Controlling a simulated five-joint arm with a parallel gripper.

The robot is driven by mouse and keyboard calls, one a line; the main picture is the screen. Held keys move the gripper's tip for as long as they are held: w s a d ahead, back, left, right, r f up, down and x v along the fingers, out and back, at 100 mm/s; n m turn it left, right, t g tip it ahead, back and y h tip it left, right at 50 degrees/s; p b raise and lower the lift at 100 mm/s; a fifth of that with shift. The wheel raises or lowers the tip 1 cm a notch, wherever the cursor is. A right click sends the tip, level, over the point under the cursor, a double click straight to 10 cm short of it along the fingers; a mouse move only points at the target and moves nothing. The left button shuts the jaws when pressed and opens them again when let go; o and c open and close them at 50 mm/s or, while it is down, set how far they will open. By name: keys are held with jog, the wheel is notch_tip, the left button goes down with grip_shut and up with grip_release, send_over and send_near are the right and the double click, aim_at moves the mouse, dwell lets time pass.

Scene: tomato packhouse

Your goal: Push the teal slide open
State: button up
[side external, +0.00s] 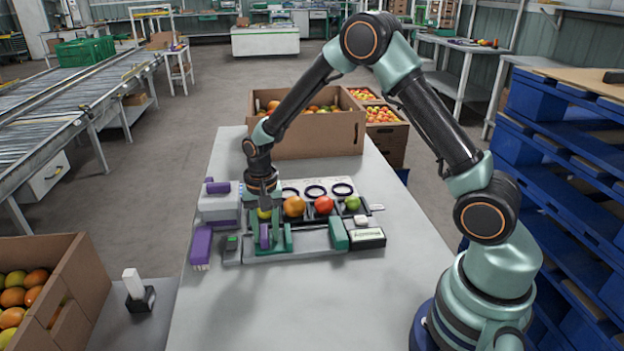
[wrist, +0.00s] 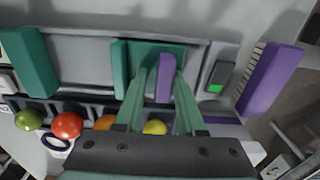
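The teal slide (wrist: 143,50) is a flat teal plate in a grey channel, seen in the wrist view; a purple upright tab (wrist: 165,80) stands at it. My gripper (side external: 264,240) reaches down to the grey fixture (side external: 305,252), its green fingers apart with the purple tab between them. In the wrist view the fingers (wrist: 166,90) lie on either side of the tab; I cannot tell whether they touch it. A narrow teal block (wrist: 119,68) stands beside the slide, and a larger teal block (wrist: 30,62) is at the channel's other end. The fingers hide part of the slide.
Behind the channel are a yellow, an orange, a red (side external: 324,204) and a green tomato (side external: 352,203) in black cups. Purple blocks (side external: 202,245) stand left of the fixture. A cardboard box (side external: 318,138) is behind. The table's front (side external: 270,310) is clear.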

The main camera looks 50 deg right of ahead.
aim_at(264, 231)
jog(key=shift+f, duration=0.55)
jog(key=shift+r, duration=0.1)
jog(key=shift+w+a+r, duration=0.1)
jog(key=shift+a+r, duration=0.05)
jog(key=shift+r, duration=2.15)
notch_tip(264, 231, up, 7)
